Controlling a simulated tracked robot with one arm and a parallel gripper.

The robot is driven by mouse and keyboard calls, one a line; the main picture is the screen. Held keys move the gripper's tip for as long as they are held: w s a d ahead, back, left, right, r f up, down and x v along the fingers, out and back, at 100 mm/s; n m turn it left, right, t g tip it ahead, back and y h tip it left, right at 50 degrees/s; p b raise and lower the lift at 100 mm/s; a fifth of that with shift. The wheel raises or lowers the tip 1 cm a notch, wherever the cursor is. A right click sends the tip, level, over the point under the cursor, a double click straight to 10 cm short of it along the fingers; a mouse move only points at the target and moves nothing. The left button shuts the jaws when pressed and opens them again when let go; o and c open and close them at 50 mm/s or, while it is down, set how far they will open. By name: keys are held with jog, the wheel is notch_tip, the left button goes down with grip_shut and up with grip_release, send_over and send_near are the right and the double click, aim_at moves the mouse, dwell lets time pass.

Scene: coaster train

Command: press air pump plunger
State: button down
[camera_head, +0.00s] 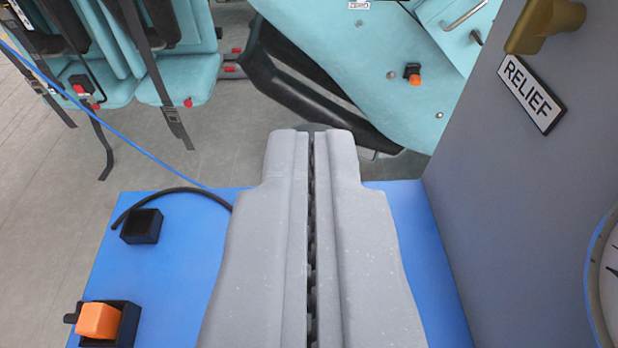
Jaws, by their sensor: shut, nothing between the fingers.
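My gripper (312,138) fills the lower middle of the view. Its two grey fingers are shut against each other with nothing between them. They reach over a blue surface (160,262), and their tips overlap its far edge in the picture. No plunger can be made out; the fingers hide part of the blue surface. A grey panel (500,220) rises on the right with a RELIEF label (531,94), a brass-coloured fitting (545,25) above it and part of a round gauge (606,285) at the right edge.
A black block (141,226), a black hose (170,192) and an orange piece (99,321) in a black holder are on the left of the blue surface. Teal seats (185,78) with straps and a teal body (385,50) stand beyond, over grey floor (215,140).

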jog(key=shift+x, duration=3.7)
jog(key=shift+f+b, duration=0.3)
jog(key=shift+f, duration=1.7)
notch_tip(320, 180, down, 6)
jog(key=shift+b, duration=0.45)
jog(key=shift+d+f, duration=0.1)
